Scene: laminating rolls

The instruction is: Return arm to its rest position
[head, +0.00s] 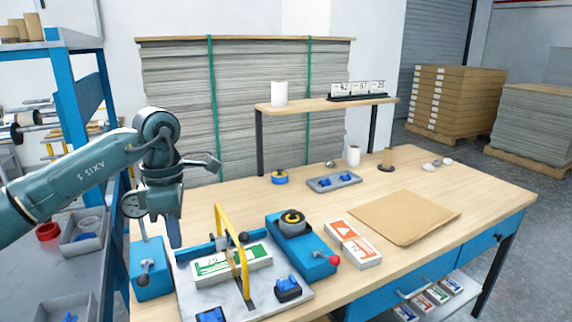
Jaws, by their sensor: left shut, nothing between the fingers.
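My left arm comes in from the left in the head view. My left gripper (176,230) points down above the left end of the workbench (390,268), with its fingers shut and nothing visible between them. I cannot tell whether the fingertips touch anything. A green-and-white box (215,265) lies on the plate under a yellow frame (243,262). My right gripper does not show.
A raised shelf (318,104) stands at the back. A blue rack (68,95) stands close on the left.

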